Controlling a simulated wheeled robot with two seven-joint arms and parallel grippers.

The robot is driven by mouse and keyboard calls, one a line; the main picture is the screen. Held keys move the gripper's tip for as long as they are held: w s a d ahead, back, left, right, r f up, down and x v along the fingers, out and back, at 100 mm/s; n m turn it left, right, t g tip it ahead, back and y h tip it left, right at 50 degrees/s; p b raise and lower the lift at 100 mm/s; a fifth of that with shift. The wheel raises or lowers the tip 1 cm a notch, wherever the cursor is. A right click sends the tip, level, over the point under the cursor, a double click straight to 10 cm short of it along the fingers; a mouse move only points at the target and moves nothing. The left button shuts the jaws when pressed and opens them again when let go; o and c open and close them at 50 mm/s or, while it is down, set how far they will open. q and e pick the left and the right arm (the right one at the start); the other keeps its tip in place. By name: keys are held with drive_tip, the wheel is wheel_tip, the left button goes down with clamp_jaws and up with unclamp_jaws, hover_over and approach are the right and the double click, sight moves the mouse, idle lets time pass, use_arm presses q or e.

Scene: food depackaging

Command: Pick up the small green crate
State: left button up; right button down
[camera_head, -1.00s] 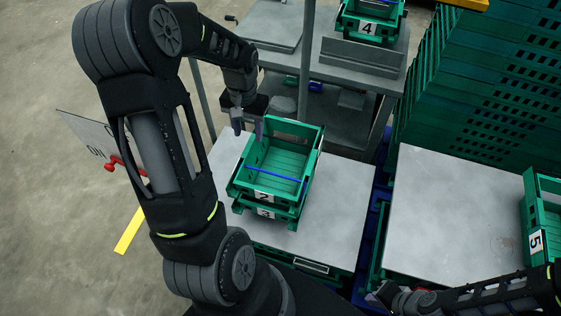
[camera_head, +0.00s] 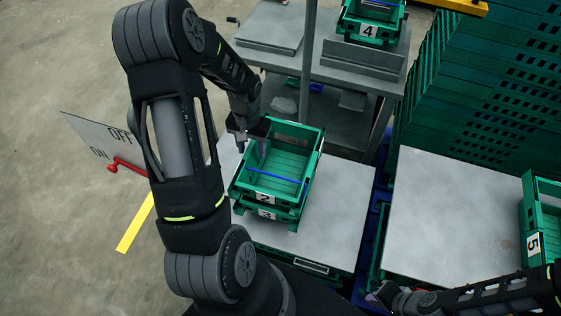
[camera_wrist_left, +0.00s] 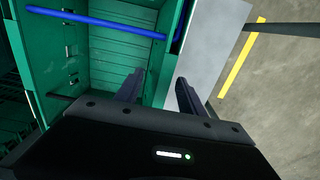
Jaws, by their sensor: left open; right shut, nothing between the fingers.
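A small green crate (camera_head: 275,165) labelled 2, with a blue bar across it, sits on top of another green crate (camera_head: 267,214) labelled 3. The top crate looks empty. My left gripper (camera_head: 251,147) is open at the top crate's far left side. In the left wrist view, the fingers of my left gripper (camera_wrist_left: 158,92) are spread on either side of the crate's side wall: one over the inside of the crate (camera_wrist_left: 110,60), the other outside it. I cannot tell whether they touch the wall. My right gripper (camera_head: 381,297) is shut and empty at the bottom right.
The stack stands on a grey tabletop (camera_head: 335,225) with bare room to its right. A second grey top (camera_head: 450,215) carries a green crate (camera_head: 543,220) labelled 5. Behind are a grey workbench (camera_head: 345,75) with a crate labelled 4 (camera_head: 370,25), a grey post and stacked green crates (camera_head: 480,100).

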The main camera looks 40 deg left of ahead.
use_arm(q)
drive_tip(key=shift+f, duration=0.45)
drive_tip(key=shift+c, duration=0.6)
clamp_jaws()
idle(0.9)
